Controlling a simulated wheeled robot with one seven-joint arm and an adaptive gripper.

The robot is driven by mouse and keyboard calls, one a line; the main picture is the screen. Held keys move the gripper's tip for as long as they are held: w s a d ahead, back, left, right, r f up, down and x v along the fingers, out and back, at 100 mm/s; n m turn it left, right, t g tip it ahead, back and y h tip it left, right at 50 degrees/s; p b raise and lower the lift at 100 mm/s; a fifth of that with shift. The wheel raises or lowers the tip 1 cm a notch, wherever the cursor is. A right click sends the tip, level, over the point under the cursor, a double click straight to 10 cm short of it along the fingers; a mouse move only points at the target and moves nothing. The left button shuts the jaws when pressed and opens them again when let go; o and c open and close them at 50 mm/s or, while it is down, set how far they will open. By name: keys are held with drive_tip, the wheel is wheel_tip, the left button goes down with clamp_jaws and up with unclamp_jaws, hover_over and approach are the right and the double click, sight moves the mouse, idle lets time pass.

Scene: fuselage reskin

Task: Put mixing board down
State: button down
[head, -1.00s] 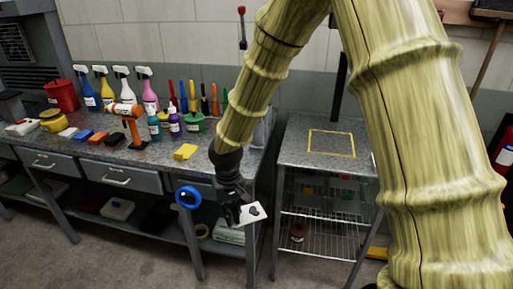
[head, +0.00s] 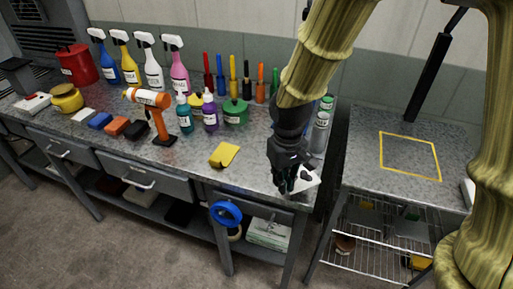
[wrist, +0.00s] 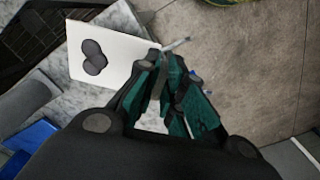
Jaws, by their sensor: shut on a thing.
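The mixing board is a thin white plate with dark grey blobs on it; it shows in the wrist view (wrist: 112,52) and partly in the head view (head: 306,183). My gripper (head: 287,187) is shut on one edge of it; the fingers also show in the wrist view (wrist: 172,75). The board is at the right front corner of the grey speckled workbench (head: 255,172). In the wrist view it overlaps the bench edge, with floor on the other side. I cannot tell whether it touches the bench top. My gripper hides part of it in the head view.
A yellow square outline (head: 410,156) marks the bare top of the side table (head: 365,150). Bottles, an orange tool (head: 152,112) and blocks fill the left bench. A blue tape roll (head: 226,213) hangs in front.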

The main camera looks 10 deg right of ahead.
drive_tip(key=shift+w+a+r, duration=0.1)
drive_tip(key=shift+w+r, duration=0.05)
drive_tip(key=shift+w, duration=0.15)
drive_tip(key=p, duration=0.4)
hover_over(250, 165)
drive_tip(key=shift+s+f, duration=0.1)
drive_tip(key=shift+f, duration=0.6)
drive_tip(key=shift+f+p, duration=0.65)
drive_tip(key=shift+f, duration=1.1)
drive_tip(key=shift+f, duration=0.1)
drive_tip(key=c, duration=2)
unclamp_jaws()
drive_tip(key=o, duration=0.5)
drive_tip(key=shift+a+r+b, duration=0.1)
drive_tip(key=shift+r+b, duration=1.4)
drive_tip(key=shift+r, duration=4.6)
